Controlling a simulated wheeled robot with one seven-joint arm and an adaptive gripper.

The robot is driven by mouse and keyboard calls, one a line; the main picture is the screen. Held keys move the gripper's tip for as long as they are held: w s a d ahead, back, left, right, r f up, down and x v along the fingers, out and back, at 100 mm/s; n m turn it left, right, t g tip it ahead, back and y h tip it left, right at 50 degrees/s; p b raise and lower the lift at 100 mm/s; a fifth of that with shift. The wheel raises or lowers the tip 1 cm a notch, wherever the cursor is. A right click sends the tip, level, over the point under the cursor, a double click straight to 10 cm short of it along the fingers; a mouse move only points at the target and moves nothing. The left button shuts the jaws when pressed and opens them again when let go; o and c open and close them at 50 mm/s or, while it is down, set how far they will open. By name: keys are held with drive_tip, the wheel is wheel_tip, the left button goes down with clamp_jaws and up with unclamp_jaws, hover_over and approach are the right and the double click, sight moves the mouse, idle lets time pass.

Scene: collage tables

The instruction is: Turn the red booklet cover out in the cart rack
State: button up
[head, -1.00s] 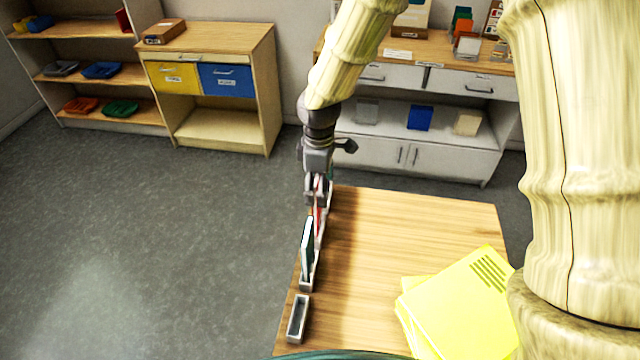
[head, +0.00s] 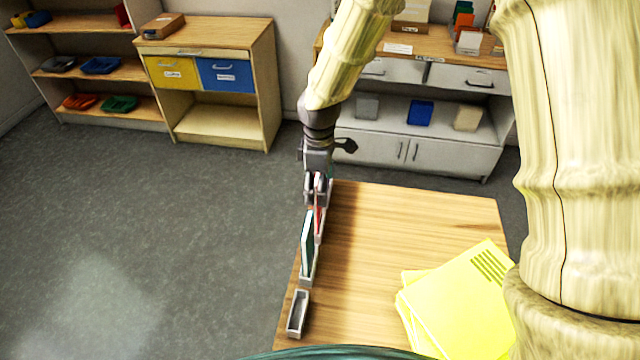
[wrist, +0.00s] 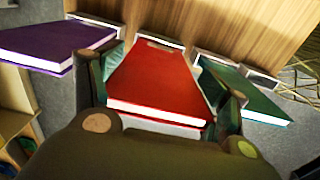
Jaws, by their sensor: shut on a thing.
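The red booklet (wrist: 160,85) stands in the rack between a purple booklet (wrist: 50,42) on its left and a green booklet (wrist: 250,95) on its right in the wrist view. Its plain red face and white page edge show. My gripper (head: 317,190) has one finger on each side of the red booklet and is shut on it. In the head view only a thin red strip of the booklet (head: 318,217) shows below my gripper. The green booklet (head: 307,242) stands nearer in the rack (head: 307,281), along the table's left edge.
An empty grey holder (head: 297,314) sits at the near end of the row. Yellow folders (head: 455,300) lie on the right of the wooden table (head: 400,225); its middle is clear. A white cabinet (head: 420,155) stands behind, and a wooden drawer unit (head: 215,125) at back left.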

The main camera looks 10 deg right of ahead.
drive_tip(key=shift+f, duration=0.2)
drive_tip(key=shift+f+b, duration=0.5)
drive_tip(key=shift+f, duration=0.6)
drive_tip(key=o, duration=1.9)
wheel_tip(320, 180, up, 12)
